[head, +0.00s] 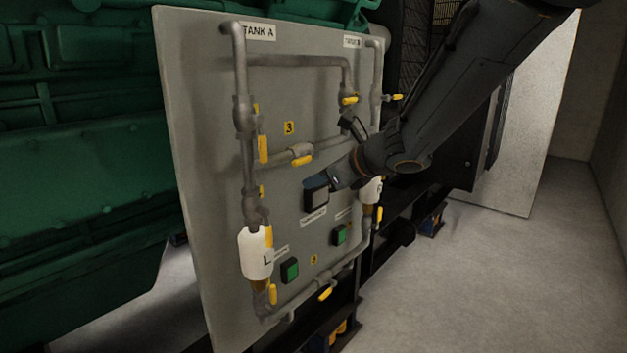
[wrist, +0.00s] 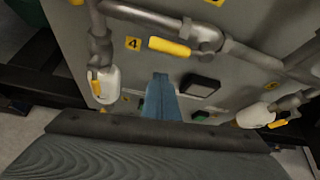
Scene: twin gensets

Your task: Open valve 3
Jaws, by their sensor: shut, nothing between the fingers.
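Valve 3, which I take to be the valve on the sloping cross pipe below the yellow "3" tag (head: 289,128), has a yellow lever (head: 302,160) lying roughly along its pipe in the head view. My gripper (head: 334,178) is shut and empty, just right of and below that lever, in front of the dark square box. In the wrist view my shut blue fingers (wrist: 160,80) point at the panel, below a yellow lever (wrist: 168,46) beside a tag that seems to read 4. I cannot tell whether the fingers touch anything.
The grey panel (head: 205,160) carries pipes, several other yellow levers, a white filter bowl (head: 256,253), a dark square box (head: 316,195) and green buttons (head: 290,270). A green genset (head: 80,190) stands at left. Open floor (head: 500,280) lies at right.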

